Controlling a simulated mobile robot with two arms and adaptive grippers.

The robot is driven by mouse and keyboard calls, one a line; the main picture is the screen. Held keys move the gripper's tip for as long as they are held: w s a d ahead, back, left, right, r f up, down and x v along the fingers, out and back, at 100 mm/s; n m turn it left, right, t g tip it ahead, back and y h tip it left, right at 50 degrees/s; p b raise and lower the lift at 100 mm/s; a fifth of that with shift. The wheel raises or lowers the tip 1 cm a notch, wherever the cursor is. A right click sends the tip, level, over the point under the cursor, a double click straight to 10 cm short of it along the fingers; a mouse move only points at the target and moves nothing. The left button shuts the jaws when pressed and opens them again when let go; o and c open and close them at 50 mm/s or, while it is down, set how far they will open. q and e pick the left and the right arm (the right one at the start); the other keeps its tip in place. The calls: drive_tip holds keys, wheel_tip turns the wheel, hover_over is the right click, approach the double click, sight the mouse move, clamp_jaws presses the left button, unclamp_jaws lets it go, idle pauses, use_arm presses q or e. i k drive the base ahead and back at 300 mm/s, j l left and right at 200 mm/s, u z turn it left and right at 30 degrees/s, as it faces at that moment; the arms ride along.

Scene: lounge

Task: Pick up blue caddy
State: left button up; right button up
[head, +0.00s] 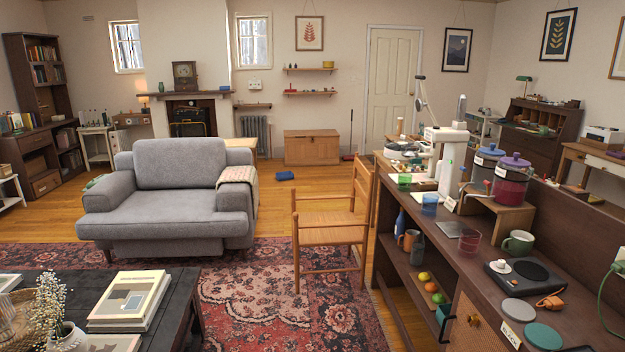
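A small blue object (285,176) lies on the wooden floor in the middle distance, in front of the wooden chest. It may be the blue caddy, but it is too small and far to make out a handle or its shape. No other blue caddy can be told apart in the head view. Neither of my grippers shows in this view.
A grey armchair (170,200) stands left of the blue object, and a wooden chair (333,228) stands nearer on the right. A long dark counter (560,255) with jars and cups fills the right side. A black coffee table (180,290) is at front left. Open floor surrounds the blue object.

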sight(284, 174)
drive_tip(key=l+z, duration=0.75)
drive_tip(key=i+l+z, duration=0.1)
drive_tip(key=z, duration=0.25)
drive_tip(key=i+l+z, duration=0.4)
drive_tip(key=l, duration=0.15)
drive_tip(key=i+l+z, duration=0.4)
drive_tip(key=l, duration=0.15)
drive_tip(key=i+l+z, duration=0.55)
drive_tip(key=i+z, duration=0.3)
drive_tip(key=i, duration=1.05)
drive_tip(key=i+u, duration=0.1)
drive_tip(key=i, duration=0.95)
drive_tip(key=i+u, duration=0.2)
drive_tip(key=i, duration=0.25)
drive_tip(key=i+u, duration=0.25)
drive_tip(key=i, duration=0.25)
drive_tip(key=i+l+u, duration=0.2)
drive_tip(key=i, duration=0.25)
drive_tip(key=i+l+u, duration=0.2)
drive_tip(key=i, duration=0.25)
drive_tip(key=i+j+u, duration=0.25)
drive_tip(key=u, duration=0.2)
drive_tip(key=i+j+u, duration=0.1)
drive_tip(key=i+u, duration=0.8)
drive_tip(key=i+l+u, duration=0.2)
drive_tip(key=i+u, duration=0.3)
drive_tip(key=i, duration=1.95)
drive_tip(key=i+u, duration=0.15)
drive_tip(key=i, duration=4)
